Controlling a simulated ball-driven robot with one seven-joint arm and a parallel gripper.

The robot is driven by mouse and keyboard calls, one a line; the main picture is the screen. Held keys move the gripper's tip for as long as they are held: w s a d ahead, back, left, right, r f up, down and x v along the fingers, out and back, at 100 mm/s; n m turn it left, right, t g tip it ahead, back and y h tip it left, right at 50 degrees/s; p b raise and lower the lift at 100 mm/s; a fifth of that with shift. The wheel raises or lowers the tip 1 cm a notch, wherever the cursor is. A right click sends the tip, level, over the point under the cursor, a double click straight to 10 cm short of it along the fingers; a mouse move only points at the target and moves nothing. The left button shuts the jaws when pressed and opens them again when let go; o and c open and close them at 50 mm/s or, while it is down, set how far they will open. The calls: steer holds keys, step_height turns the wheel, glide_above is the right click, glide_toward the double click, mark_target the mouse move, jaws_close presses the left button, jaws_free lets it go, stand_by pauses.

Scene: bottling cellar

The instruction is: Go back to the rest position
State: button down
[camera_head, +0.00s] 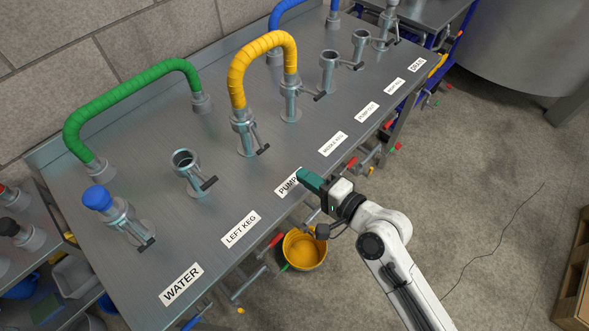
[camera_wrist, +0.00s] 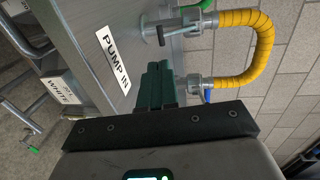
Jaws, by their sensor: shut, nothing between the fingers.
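My gripper (camera_head: 303,174) is shut and empty at the front edge of the steel bench, over the "PUMP IN" label (camera_head: 288,184). In the wrist view its green fingers (camera_wrist: 157,86) are together, beside the same label (camera_wrist: 113,59). The yellow hose (camera_head: 262,48) arches between two pipe stubs behind the gripper; it also shows in the wrist view (camera_wrist: 262,50). The green hose (camera_head: 125,92) arches at the back left of the bench. Nothing is held.
The steel bench (camera_head: 225,200) carries an open stub (camera_head: 187,170) and a blue-capped stub (camera_head: 110,208). A yellow bucket (camera_head: 304,250) stands on the floor below the bench front. A wooden crate (camera_head: 572,270) is at the far right.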

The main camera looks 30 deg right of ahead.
steer(key=shift+v, duration=1.1)
steer(key=s+f+n+g, duration=0.7)
steer(key=n, duration=0.1)
steer(key=s+d+n+g+h, duration=0.2)
steer(key=s+n+g, duration=0.1)
steer(key=s, duration=0.4)
steer(key=s+d+f+n+g+h, duration=0.1)
steer(key=s+d+n+g+h, duration=0.2)
steer(key=s, duration=0.4)
steer(key=shift+d+f+g, duration=0.2)
steer(key=shift+g, duration=0.5)
